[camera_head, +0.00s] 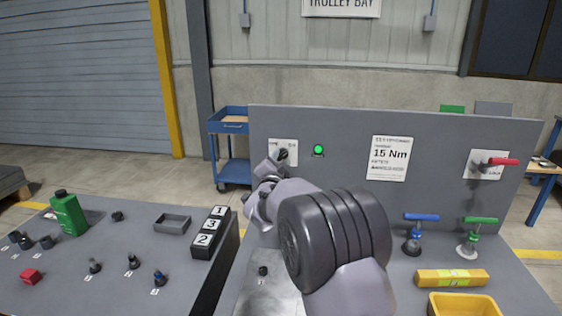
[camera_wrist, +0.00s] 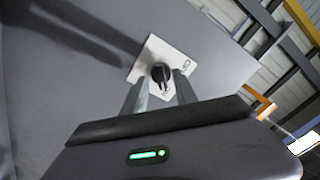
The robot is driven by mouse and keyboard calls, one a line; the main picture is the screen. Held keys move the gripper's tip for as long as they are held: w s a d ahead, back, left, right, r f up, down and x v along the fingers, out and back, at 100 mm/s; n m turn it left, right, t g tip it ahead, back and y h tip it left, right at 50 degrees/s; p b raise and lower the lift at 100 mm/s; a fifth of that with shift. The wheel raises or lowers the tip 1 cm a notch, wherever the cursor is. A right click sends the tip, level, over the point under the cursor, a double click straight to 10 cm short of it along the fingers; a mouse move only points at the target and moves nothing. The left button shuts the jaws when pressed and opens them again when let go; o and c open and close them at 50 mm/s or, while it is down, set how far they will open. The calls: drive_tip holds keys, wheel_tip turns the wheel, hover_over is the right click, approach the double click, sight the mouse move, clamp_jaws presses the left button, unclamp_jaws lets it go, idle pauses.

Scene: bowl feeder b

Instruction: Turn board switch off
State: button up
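The board switch is a black rotary knob (camera_wrist: 161,74) on a white plate (camera_wrist: 152,56), straight ahead of my gripper (camera_wrist: 162,86) in the wrist view. Its pointer seems to face the lower label, which looks like ON; an OFF-like label is at its right. My fingers are apart, one on each side of the knob in the picture, with gaps showing; I cannot tell whether they reach around it. In the head view the knob (camera_head: 283,154) is at the board's left, with my gripper (camera_head: 276,165) close to it, partly hiding its plate.
A green lamp (camera_head: 318,150) is lit on the grey board (camera_head: 350,120), right of the switch. A red-handled valve (camera_head: 496,162) is at the board's far right. Blue (camera_head: 421,218) and green (camera_head: 480,221) handles stand below. A yellow bin (camera_head: 462,300) sits at front right.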

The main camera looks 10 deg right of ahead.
drive_tip(key=shift+w+d, duration=0.1)
drive_tip(key=shift+w, duration=0.4)
clamp_jaws()
